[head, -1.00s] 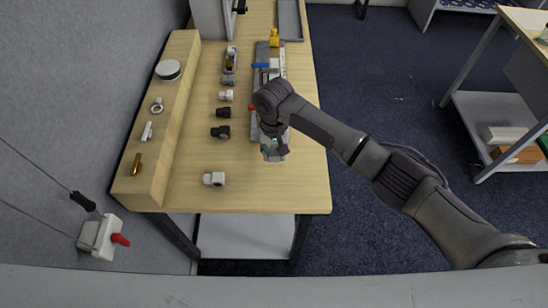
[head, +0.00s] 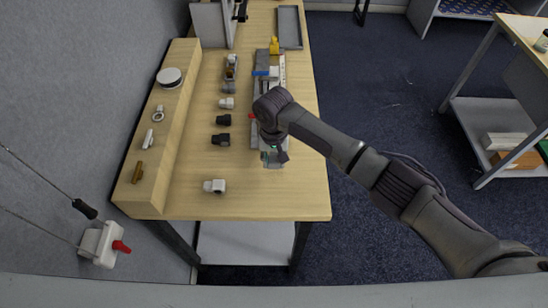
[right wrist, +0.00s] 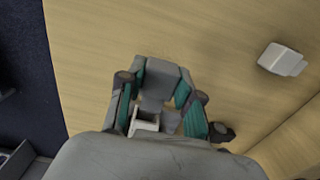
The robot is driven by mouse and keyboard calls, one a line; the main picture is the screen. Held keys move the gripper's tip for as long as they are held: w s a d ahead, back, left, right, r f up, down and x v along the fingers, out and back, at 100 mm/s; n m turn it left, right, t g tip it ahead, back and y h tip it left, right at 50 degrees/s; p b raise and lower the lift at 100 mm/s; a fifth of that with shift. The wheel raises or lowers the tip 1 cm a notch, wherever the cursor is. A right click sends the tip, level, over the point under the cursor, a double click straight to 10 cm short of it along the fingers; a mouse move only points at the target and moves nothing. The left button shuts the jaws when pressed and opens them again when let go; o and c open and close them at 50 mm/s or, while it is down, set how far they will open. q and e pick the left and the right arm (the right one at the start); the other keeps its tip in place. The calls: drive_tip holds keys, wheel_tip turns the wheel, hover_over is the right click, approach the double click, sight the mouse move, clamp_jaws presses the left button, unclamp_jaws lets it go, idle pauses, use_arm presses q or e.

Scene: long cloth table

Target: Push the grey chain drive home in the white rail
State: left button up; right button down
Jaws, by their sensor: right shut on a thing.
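My right gripper (head: 275,158) is over the near end of the row of fixtures on the table. In the right wrist view its teal-padded fingers (right wrist: 160,98) are closed on both sides of a grey block, which I take as the chain drive (right wrist: 162,73); it also shows in the head view (head: 267,160) below the hand. The white rail (head: 283,72) runs lengthwise beyond the hand, which hides part of it. A white hollow end (right wrist: 146,121) between the fingers may be the rail's. I cannot tell how deep the drive sits. My left gripper is out of view.
White and black fittings (head: 221,139) stand in a column left of the fixtures, with a white one (head: 214,186) nearest. A wooden ledge (head: 150,170) along the wall carries small parts. A yellow piece (head: 274,46) and a grey tray (head: 290,28) are farther back. The near right table corner is clear.

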idle(0.7)
drive_tip(key=shift+p, duration=0.45)
drive_tip(key=shift+p, duration=0.4)
drive_tip(key=shift+w+b, duration=0.4)
idle(0.5)
drive_tip(key=shift+w, duration=0.35)
drive_tip(key=shift+w+b, duration=0.3)
drive_tip(key=shift+b, duration=0.15)
drive_tip(key=shift+w, duration=0.3)
drive_tip(key=shift+w+b, duration=0.5)
drive_tip(key=shift+b, duration=0.2)
